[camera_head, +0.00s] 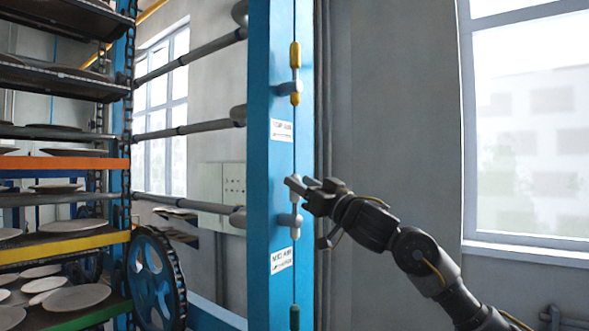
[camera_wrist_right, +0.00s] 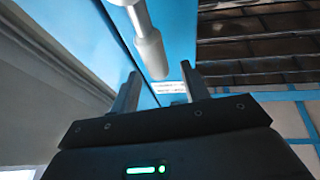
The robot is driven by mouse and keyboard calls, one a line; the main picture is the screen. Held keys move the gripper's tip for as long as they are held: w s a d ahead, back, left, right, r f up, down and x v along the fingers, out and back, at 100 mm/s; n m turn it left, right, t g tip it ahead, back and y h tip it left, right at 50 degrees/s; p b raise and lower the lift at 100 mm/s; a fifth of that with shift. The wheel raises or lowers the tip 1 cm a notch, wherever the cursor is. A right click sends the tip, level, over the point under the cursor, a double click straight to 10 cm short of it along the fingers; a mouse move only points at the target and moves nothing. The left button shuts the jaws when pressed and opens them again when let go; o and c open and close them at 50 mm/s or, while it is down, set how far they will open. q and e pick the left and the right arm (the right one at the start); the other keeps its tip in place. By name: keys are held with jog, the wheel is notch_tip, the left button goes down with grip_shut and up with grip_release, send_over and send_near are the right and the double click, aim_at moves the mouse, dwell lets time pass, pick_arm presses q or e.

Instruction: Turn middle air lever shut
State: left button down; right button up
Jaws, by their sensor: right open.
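The middle air lever (camera_head: 288,220) is light grey and sits on the face of the blue post, above a white label (camera_head: 281,260). Its upper part is partly hidden by my right gripper (camera_head: 297,186), which is close to it. In the right wrist view the grey lever handle (camera_wrist_right: 150,50) comes down from the top, its end near the gap between the fingers. My right gripper (camera_wrist_right: 161,92) is open there, with a finger on each side of the gap. I cannot tell whether a finger touches the lever. My left gripper is not in view.
A window (camera_head: 530,120) is at right.

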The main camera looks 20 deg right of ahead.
aim_at(295, 198)
jog(key=shift+p+x, duration=0.6)
jog(key=shift+x, duration=0.95)
grip_shut()
